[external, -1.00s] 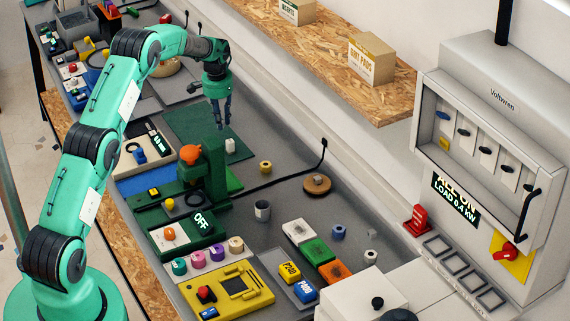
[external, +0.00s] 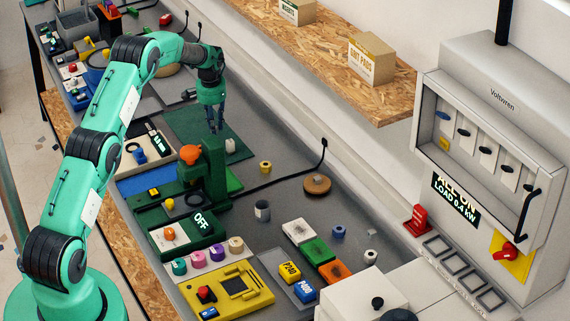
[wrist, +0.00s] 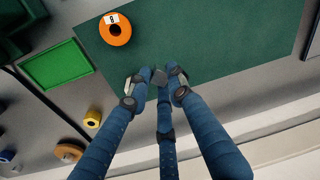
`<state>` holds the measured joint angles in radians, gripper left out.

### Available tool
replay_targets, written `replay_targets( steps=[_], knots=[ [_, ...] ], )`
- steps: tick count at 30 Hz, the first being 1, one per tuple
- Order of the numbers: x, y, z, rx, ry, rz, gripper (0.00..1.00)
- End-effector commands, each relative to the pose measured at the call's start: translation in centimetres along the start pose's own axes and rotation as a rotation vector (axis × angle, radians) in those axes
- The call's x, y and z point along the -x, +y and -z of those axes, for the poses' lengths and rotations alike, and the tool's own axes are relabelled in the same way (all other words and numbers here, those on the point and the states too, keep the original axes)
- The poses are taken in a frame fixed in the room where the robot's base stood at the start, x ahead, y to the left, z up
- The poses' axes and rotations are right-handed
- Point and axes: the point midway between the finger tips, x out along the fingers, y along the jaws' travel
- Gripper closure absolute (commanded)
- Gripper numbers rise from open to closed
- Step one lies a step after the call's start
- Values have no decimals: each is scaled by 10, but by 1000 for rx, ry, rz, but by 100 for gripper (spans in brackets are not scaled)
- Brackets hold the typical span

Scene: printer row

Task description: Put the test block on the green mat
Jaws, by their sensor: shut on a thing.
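The dark green mat (external: 186,122) lies flat on the grey bench; it fills the upper middle of the wrist view (wrist: 235,40). My gripper (external: 216,130) points down over the mat. Its blue fingers (wrist: 160,80) are closed together around something small. A dark grey piece (wrist: 174,69) shows at the fingertips; it appears to be the test block, mostly hidden by the fingers. I cannot tell whether it touches the mat. A small white block (external: 230,146) stands at the mat's near right part, apart from my fingers.
A wooden shelf (external: 330,65) overhangs behind.

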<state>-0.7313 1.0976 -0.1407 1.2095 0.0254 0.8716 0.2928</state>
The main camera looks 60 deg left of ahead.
Motion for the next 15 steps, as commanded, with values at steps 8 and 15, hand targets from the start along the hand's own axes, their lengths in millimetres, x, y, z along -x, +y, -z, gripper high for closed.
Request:
replay_targets(
  steps=[8, 15],
  knots=[
    [-23, 1, -2, 0, 0, 0, 96],
    [-23, 1, -2, 0, 0, 0, 96]
  ],
)
